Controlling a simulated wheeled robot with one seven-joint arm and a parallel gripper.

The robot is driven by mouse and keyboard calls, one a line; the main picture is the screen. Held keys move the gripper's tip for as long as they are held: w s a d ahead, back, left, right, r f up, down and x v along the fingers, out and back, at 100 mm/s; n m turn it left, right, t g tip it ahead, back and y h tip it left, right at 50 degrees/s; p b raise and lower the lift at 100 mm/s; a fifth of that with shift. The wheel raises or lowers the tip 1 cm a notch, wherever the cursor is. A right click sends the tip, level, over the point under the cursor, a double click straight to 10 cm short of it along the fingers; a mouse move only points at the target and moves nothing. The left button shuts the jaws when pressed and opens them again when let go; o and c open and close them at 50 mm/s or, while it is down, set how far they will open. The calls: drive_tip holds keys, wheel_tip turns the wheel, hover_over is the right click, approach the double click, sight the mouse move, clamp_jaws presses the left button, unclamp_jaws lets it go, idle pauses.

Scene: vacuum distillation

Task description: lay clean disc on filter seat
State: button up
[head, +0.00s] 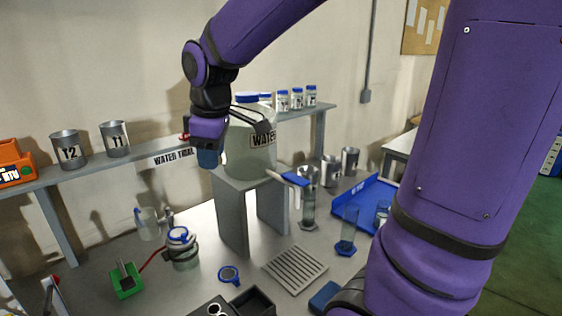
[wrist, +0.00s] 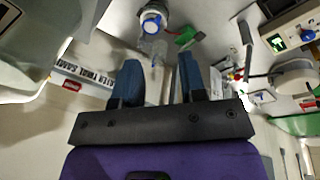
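My gripper (head: 208,156) is raised in front of the wall shelf, left of the large water tank. In the wrist view my gripper (wrist: 157,72) has its two blue fingers well apart, with nothing held between them. A glass vessel with a blue-ringed top (head: 181,237), which looks like the filter seat, stands on the bench below and left of my gripper. It also shows in the wrist view (wrist: 152,21), beyond the fingertips. A small blue ring with a handle (head: 230,273) lies on the bench to its right. I cannot make out a separate clean disc.
The water tank (head: 249,148) stands on a grey stand (head: 233,213). A clear jug (head: 148,224) and a green holder (head: 126,283) flank the vessel. A slotted grey rack (head: 295,269), cylinders and a blue tray (head: 378,196) are to the right. Tins (head: 115,138) stand on the shelf.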

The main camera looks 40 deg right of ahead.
drive_tip(key=s+d+r+m+t, duration=0.1)
drive_tip(key=s+m, duration=0.3)
drive_tip(key=s, duration=0.5)
drive_tip(key=s+d+r+m+t, duration=0.1)
drive_tip(key=s+r+m, duration=0.1)
drive_tip(key=s+m, duration=0.3)
drive_tip(key=s, duration=0.4)
drive_tip(key=shift+d+t, duration=0.3)
drive_tip(key=shift+w, duration=0.1)
